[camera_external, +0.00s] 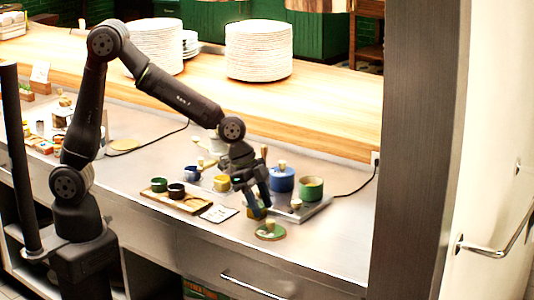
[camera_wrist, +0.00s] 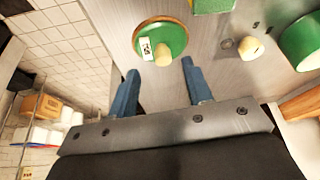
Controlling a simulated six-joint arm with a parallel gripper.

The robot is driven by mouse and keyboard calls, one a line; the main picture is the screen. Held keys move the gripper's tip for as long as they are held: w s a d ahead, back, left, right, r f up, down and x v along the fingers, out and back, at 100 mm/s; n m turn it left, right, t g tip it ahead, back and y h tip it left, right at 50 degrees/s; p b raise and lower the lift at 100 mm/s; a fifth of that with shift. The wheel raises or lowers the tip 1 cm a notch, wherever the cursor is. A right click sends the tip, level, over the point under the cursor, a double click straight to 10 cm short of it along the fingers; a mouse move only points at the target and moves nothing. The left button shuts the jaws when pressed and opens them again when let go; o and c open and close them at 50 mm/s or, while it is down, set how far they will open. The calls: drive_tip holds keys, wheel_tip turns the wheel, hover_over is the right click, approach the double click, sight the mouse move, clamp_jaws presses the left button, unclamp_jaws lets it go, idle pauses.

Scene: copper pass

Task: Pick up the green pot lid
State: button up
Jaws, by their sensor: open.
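The green pot lid (camera_external: 273,236) is a flat disc with a tan rim and a pale wooden knob. It lies on the steel counter near the front edge. In the wrist view the green pot lid (camera_wrist: 177,38) is just beyond the fingertips, with a small white label on it. My gripper (camera_external: 263,211) is above the lid, pointing down. In the wrist view my gripper (camera_wrist: 160,66) is open, its blue fingers apart with nothing between them. The knob appears roughly in line with the gap; contact is not visible.
A green pot (camera_external: 312,192) and a blue pot (camera_external: 282,182) stand on a grey tray behind the lid. A wooden tray (camera_external: 188,205) with small cups and a white card (camera_external: 218,214) lie to the left. The counter right of the lid is clear.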

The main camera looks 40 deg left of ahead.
sight(270, 221)
drive_tip(key=shift+d+x, duration=0.2)
drive_tip(key=shift+x, duration=2.05)
drive_tip(key=shift+w+r, duration=0.1)
drive_tip(key=shift+w, duration=0.1)
clamp_jaws()
drive_tip(key=shift+r, duration=0.1)
